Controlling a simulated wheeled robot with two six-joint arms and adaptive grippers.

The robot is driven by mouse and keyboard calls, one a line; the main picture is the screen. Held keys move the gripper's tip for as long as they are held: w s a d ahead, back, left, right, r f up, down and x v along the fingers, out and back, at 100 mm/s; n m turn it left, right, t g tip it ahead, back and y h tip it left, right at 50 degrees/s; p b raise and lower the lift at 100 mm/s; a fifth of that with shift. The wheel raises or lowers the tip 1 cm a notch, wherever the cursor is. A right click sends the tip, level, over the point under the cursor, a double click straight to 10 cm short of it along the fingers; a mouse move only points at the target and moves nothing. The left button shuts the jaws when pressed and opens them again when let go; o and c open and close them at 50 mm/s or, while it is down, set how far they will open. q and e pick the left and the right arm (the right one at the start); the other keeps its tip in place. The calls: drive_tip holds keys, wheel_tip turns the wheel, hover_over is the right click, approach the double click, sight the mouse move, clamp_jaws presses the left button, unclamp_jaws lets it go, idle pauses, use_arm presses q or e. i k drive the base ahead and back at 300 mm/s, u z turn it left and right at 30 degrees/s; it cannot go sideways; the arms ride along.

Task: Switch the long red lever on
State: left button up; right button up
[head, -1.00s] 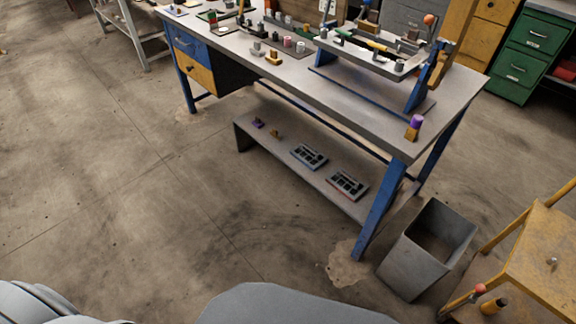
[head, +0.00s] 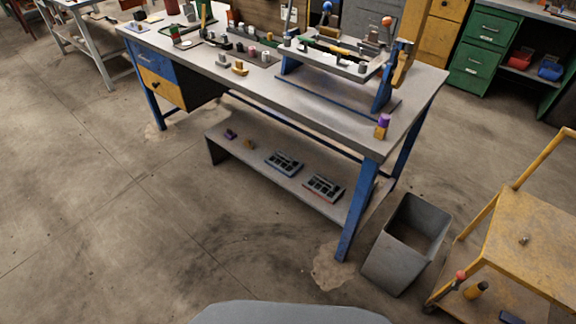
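A lever with a red-orange ball knob (head: 387,21) stands at the right end of the raised frame on the workbench (head: 420,83). Its shaft is small and partly hidden, so I cannot tell its length or position. A second red ball-tipped rod (head: 460,276) shows low on the yellow cart at the right. A blue ball knob (head: 327,6) stands on the back of the frame at the top edge. I cannot tell for certain which of these is the long red lever. Neither of my grippers is in view.
A grey open bin (head: 385,258) stands on the floor between the bench's right leg and the yellow cart (head: 535,235). The bench's low shelf (head: 250,168) holds two keypad-like panels. Green drawers (head: 483,45) stand behind. The floor at the left is clear.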

sight(461, 275)
drive_tip(key=z, duration=2.15)
drive_tip(key=i, duration=1.1)
drive_tip(key=u, duration=0.5)
